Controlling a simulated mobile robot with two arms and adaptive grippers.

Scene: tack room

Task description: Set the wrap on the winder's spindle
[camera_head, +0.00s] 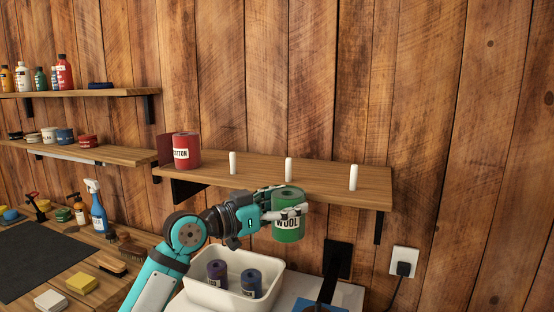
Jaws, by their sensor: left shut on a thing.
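My left gripper (286,200) is shut on a green wrap (289,232) labelled WOOL. It holds the wrap upright, in front of the pegged shelf and above the white bin's right side. Two darker wraps, a purple one (217,273) and a blue one (251,283), stand in the white bin (205,297). A dark upright piece (329,286) on a flat dark base stands right of the bin, cut by the bottom edge. It may be part of the winder; no spindle shows clearly. My right gripper is out of view.
The pegged shelf (345,190) carries three bare white pegs (233,163) and a red COTTON wrap (187,151) at its left end. A wall socket with a plug (404,263) is at right. Bottles, tins and brushes fill the left shelves and bench (40,300).

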